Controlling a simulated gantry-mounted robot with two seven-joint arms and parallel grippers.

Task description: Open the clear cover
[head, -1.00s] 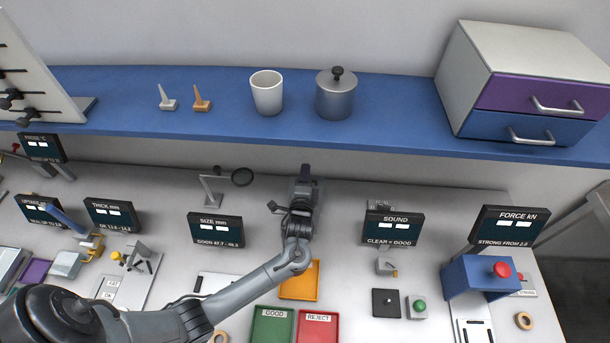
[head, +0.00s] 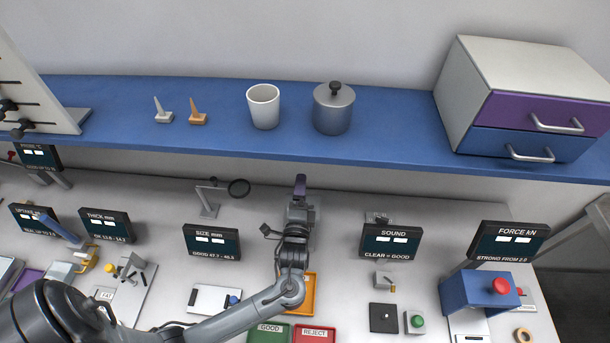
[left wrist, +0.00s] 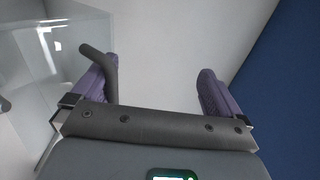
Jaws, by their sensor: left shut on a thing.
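The clear cover (left wrist: 45,65) is a see-through panel at the left of the left wrist view. A dark bar-like handle (left wrist: 100,65) stands at its edge, against the left-hand purple finger. My left gripper (left wrist: 158,88) is shut on this handle, though a wide gap shows between the fingers. In the head view my left gripper (head: 300,188) is above the back of the bench, in front of the blue shelf. The cover cannot be made out there. My right gripper is not in view.
The blue shelf (head: 400,143) overhangs behind my gripper, with a white cup (head: 263,106) and a lidded grey pot (head: 333,108). The size display (head: 212,242) is left of my arm, the sound display (head: 391,242) right. An orange tray (head: 308,293) lies beside my wrist.

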